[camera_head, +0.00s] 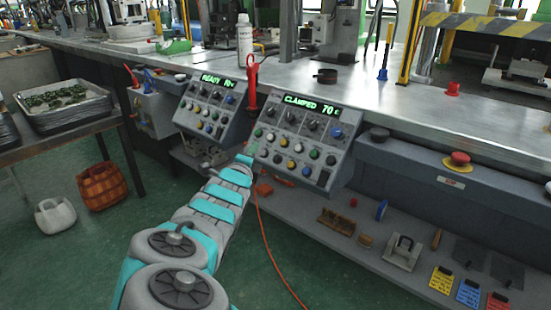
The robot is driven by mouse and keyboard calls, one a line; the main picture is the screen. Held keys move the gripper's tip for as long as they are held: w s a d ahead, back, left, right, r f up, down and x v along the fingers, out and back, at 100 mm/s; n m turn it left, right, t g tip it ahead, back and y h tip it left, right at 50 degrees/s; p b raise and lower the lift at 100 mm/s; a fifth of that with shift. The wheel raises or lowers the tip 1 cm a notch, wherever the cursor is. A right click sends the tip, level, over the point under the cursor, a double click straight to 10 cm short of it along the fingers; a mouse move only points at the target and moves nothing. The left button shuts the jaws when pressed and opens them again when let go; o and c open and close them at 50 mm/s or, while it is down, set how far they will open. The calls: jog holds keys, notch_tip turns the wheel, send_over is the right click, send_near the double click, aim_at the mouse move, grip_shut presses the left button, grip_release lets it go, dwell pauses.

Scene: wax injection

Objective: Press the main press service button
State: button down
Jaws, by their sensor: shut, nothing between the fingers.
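The right control panel (305,135) has a green display reading CLAMPED 70 c, with dark knobs and rows of coloured buttons below it. The left control panel (210,108) has a display reading READY and similar buttons. I cannot tell from the small labels which button is the service button. My arm reaches up from the bottom left, and my gripper (250,150) is at the left edge of the right panel. It appears shut and empty, small and partly hidden by my wrist. I cannot tell whether it touches the panel.
A red mushroom button (459,159) sits on the grey front ledge to the right. A red-handled tool (253,85) stands between the panels. An orange cable (267,240) hangs to the floor. A lower shelf (400,215) holds small parts. A tray (65,105) stands left.

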aim_at(277, 159)
jog(key=shift+f, duration=0.1)
jog(key=shift+w+d+f+b, duration=1.1)
jog(key=shift+w+f+b, duration=0.25)
jog(key=shift+b, duration=1)
jog(key=shift+w+d+f+b, duration=1.05)
jog(key=shift+w+f+b, duration=0.3)
jog(key=shift+b, duration=1)
jog(key=shift+w+d+f, duration=0.15)
jog(key=shift+w+f, duration=0.05)
jog(key=shift+f, duration=0.1)
